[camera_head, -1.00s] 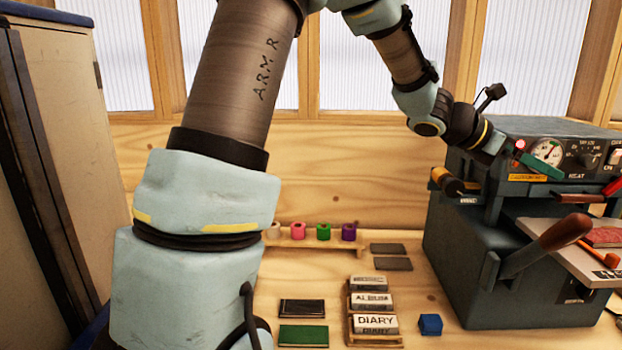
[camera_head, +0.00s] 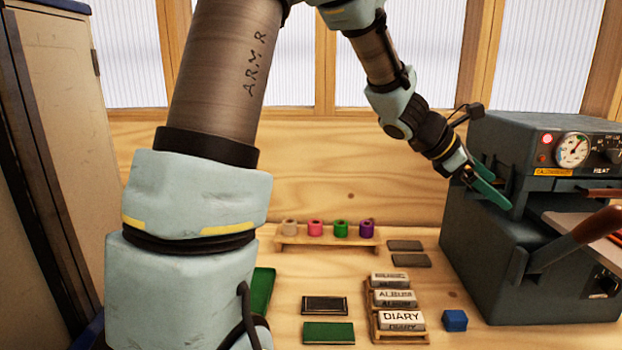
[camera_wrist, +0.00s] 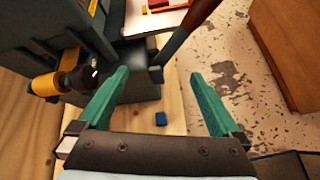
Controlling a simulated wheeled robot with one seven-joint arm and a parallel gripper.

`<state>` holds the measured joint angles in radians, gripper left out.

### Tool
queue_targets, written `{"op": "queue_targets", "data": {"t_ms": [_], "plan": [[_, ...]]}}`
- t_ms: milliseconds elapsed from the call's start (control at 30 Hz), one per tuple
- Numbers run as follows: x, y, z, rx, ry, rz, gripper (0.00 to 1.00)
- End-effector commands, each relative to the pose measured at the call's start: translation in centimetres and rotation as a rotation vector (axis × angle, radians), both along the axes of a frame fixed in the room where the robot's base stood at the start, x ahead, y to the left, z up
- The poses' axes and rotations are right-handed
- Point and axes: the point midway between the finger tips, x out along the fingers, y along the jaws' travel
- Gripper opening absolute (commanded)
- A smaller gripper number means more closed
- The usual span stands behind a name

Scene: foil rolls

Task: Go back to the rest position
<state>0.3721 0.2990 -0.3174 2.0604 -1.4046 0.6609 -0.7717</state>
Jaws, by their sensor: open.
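My gripper (camera_head: 488,190) is open, with two green fingers, and hangs in front of the left side of the dark grey press (camera_head: 490,250). In the wrist view my gripper (camera_wrist: 160,76) has nothing between its fingers. A gold roll (camera_wrist: 46,85) sits on the press to the left of the fingers, apart from them.
Type blocks, one reading DIARY (camera_head: 402,320), sit in a wooden holder. A blue cube (camera_head: 455,320) is beside it, left of the press. Dark and green flat pieces lie on the bench. The press handle (camera_head: 570,240) sticks out forward. A tall cabinet (camera_head: 65,120) stands at left.

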Motion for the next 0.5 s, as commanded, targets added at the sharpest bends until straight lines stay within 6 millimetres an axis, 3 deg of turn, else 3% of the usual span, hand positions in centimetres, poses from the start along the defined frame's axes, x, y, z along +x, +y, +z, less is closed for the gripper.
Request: {"op": "queue_targets", "data": {"t_ms": [167, 267, 367, 500], "plan": [[0.6, 5.3, -4.3, 0.136, -0.155, -0.09, 1.0], [0.8, 9.5, -7.2, 0.242, -0.265, -0.173, 1.0], [0.8, 15.3, -10.8, 0.381, -0.396, -0.299, 1.0], [0.1, 24.5, -15.4, 0.583, -0.57, -0.539, 1.0]]}}
